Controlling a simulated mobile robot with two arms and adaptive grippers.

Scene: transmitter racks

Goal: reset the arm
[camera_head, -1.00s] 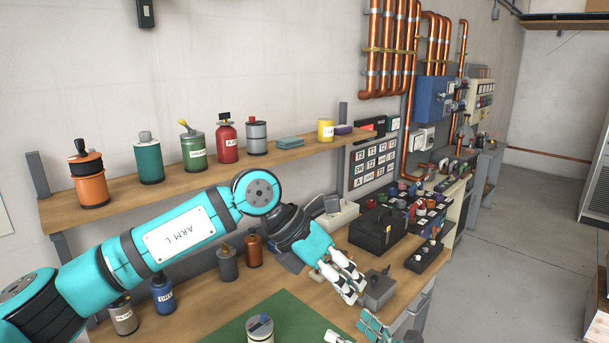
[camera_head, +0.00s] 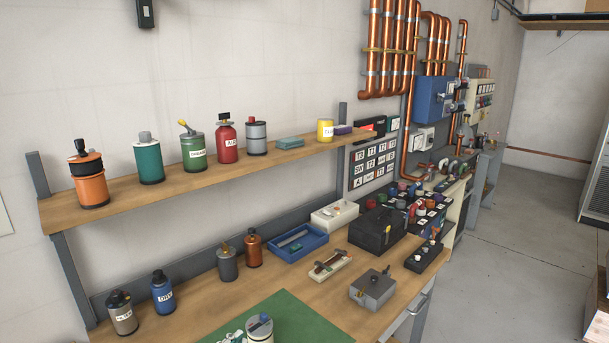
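The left arm no longer spans the picture. At the bottom edge, a small bit of white and teal, which looks like the fingertips of my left gripper (camera_head: 233,337), shows just left of a pale can with a dark top (camera_head: 260,329). The rest of that gripper is out of frame, so its opening cannot be seen. Whether it touches the can cannot be told. My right gripper is not in view.
The wooden workbench (camera_head: 205,313) bears a green mat (camera_head: 300,321), a blue tray (camera_head: 298,253), a grey metal box (camera_head: 373,290), a black case (camera_head: 377,232) and several bottles. A shelf (camera_head: 120,202) with several canisters runs above. Open floor lies right.

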